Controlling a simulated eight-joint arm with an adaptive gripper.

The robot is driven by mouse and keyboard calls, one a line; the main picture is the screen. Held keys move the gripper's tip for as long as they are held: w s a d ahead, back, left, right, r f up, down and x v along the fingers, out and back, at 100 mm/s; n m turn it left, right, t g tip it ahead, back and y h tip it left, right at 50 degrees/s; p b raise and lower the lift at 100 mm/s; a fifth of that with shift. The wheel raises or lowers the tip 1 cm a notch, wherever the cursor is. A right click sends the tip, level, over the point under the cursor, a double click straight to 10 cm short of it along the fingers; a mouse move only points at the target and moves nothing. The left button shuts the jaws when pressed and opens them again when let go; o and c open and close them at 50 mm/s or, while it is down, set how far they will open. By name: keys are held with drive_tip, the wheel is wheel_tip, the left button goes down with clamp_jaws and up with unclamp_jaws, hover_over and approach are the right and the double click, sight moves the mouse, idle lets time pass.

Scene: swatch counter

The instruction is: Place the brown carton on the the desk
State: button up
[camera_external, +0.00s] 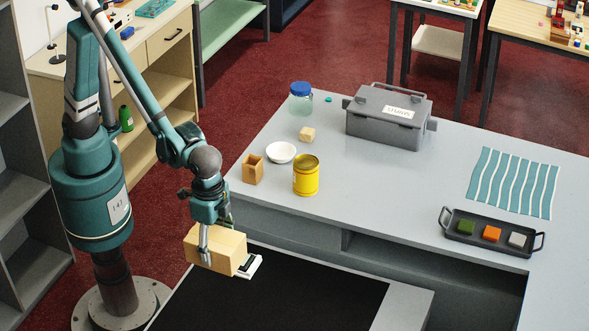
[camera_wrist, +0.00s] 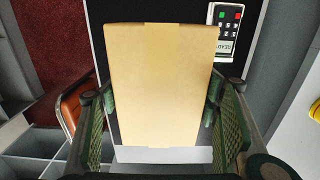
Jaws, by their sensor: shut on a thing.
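The brown carton (camera_external: 213,248) is a plain tan box. My gripper (camera_external: 206,252) is shut on it from above, with a finger down its near side. In the wrist view the carton (camera_wrist: 160,80) fills the middle between two green-padded fingers. It is at the left edge of the desk's lower black top (camera_external: 285,295); I cannot tell if it touches anything below. The desk's raised grey top (camera_external: 400,180) lies to the right. A small keypad device (camera_external: 250,266) sits just right of the carton, and it also shows in the wrist view (camera_wrist: 224,30).
On the grey top are a yellow can (camera_external: 306,176), a small wooden holder (camera_external: 253,169), a white bowl (camera_external: 281,152), a small tan block (camera_external: 307,134), a jar (camera_external: 300,99), a grey case (camera_external: 389,117) and a tray (camera_external: 460,239). Most of the black top is clear.

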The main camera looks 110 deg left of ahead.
wheel_tip(320, 180, down, 11)
idle(0.3)
drive_tip(key=shift+f, duration=0.1)
drive_tip(key=shift+f, duration=3.1)
drive_tip(key=shift+f+b, duration=0.3)
drive_tip(key=shift+f, duration=1.55)
drive_tip(key=shift+f, duration=0.2)
drive_tip(key=o, duration=1)
drive_tip(key=shift+o, duration=0.2)
drive_tip(key=shift+r, duration=0.25)
